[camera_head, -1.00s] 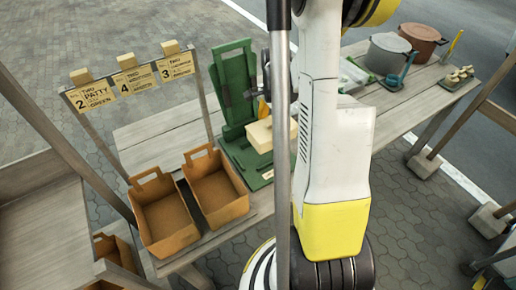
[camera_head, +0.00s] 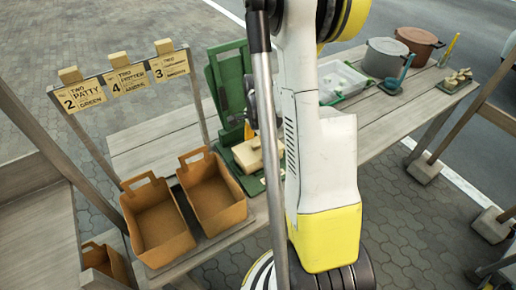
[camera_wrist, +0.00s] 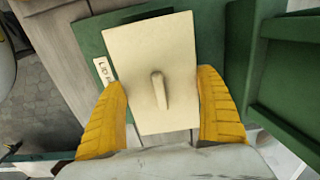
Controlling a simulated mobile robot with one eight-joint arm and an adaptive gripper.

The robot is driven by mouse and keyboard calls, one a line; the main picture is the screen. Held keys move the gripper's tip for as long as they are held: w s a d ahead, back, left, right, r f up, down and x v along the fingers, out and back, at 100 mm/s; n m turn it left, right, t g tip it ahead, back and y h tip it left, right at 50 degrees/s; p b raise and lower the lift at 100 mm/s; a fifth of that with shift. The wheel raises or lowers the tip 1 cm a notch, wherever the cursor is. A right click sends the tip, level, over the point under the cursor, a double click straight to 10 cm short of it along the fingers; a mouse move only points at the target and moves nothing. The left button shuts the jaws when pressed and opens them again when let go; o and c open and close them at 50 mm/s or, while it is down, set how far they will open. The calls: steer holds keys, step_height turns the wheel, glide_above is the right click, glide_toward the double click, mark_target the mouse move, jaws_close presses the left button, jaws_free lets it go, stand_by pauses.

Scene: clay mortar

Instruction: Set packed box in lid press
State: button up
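The packed box (camera_head: 256,156) is cream, with a flat lid and a small bar handle. In the wrist view the box (camera_wrist: 130,60) lies between the two yellow fingers of my gripper (camera_wrist: 163,108), which press against its opposite sides. The green lid press (camera_head: 228,85) has a tall upright back and a flat base (camera_head: 246,183). The box is over this base, in front of the back. I cannot tell whether its underside touches the base. A partly hidden white label (camera_wrist: 104,72) reading "LID P…" shows beside the box. My arm covers part of the press area.
Two open orange-brown boxes (camera_head: 160,225) (camera_head: 215,193) stand left of the press, below a sign rack (camera_head: 125,78). On the wooden table (camera_head: 150,130) to the right are a white tray (camera_head: 341,80), a grey pot (camera_head: 386,58), a brown pot (camera_head: 418,42) and a small tray of blocks (camera_head: 455,80).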

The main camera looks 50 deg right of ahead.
steer(key=o, duration=0.3)
steer(key=shift+r, duration=0.1)
step_height(320, 180, up, 12)
steer(key=p, duration=0.5)
steer(key=s+a+r+n+t, duration=0.1)
steer(key=a+r+n+t, duration=0.1)
steer(key=a+r+n, duration=0.2)
steer(key=s+a+r+n+t, duration=0.2)
steer(key=a+r+n, duration=0.3)
steer(key=a+n, duration=0.4)
steer(key=s+a+r+n+t, duration=0.2)
steer(key=a+r+n, duration=0.3)
steer(key=a, duration=0.7)
steer(key=shift+s+a+r+n+t, duration=0.15)
steer(key=shift+n+t, duration=0.15)
steer(key=shift+n, duration=0.35)
steer(key=shift+s+a+n+t, duration=0.1)
steer(key=shift+n+t, duration=0.2)
steer(key=shift+n, duration=0.35)
